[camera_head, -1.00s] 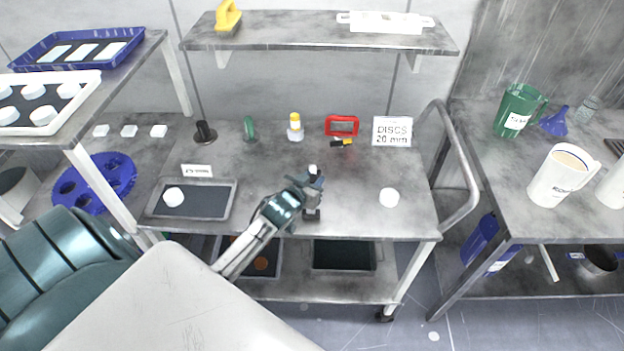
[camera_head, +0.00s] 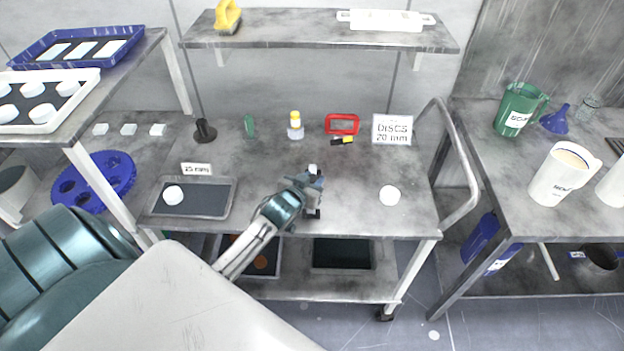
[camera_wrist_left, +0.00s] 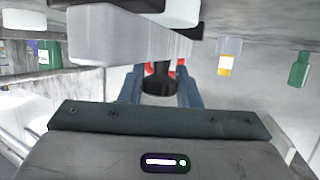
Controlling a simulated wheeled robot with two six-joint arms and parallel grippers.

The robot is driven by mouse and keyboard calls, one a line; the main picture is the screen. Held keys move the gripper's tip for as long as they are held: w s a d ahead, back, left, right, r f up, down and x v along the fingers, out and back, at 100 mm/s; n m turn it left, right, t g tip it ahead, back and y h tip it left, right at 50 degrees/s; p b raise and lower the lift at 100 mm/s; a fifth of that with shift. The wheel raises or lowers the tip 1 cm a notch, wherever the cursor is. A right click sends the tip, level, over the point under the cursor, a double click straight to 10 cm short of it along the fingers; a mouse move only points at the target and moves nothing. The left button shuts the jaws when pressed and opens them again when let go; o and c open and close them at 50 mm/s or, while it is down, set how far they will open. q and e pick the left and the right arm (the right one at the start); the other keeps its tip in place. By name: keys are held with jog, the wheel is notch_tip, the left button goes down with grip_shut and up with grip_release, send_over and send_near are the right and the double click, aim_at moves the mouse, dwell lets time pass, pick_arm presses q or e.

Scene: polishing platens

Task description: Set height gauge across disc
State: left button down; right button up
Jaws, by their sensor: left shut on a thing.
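My left gripper (camera_head: 306,184) is shut on the height gauge, above the front middle of the steel table. In the left wrist view its blue-grey fingers (camera_wrist_left: 159,90) close on a black knob, with the gauge's grey bar (camera_wrist_left: 112,40) beyond it. In the head view the gauge (camera_head: 318,212) is small and partly hidden by the gripper. A white disc (camera_head: 389,196) lies on the table to the right of the gripper, apart from it. Another white disc (camera_head: 172,195) lies in a dark tray at the left. My right gripper is not in view.
The tray (camera_head: 229,199) has a "25 mm" card behind it. A black object (camera_head: 205,131), a green object (camera_head: 249,127), a yellow-capped bottle (camera_head: 295,126), a red frame (camera_head: 341,124) and a "DISCS 20 mm" sign (camera_head: 392,129) line the back. The table around the right disc is clear.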

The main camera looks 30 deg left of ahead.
pick_arm(q)
jog(key=shift+f, duration=0.2)
dwell(0.4)
jog(key=c, duration=1)
grip_release()
jog(key=shift+s, duration=0.1)
jog(key=b+v, duration=0.3)
jog(key=v, duration=0.7)
jog(key=shift+s, duration=0.3)
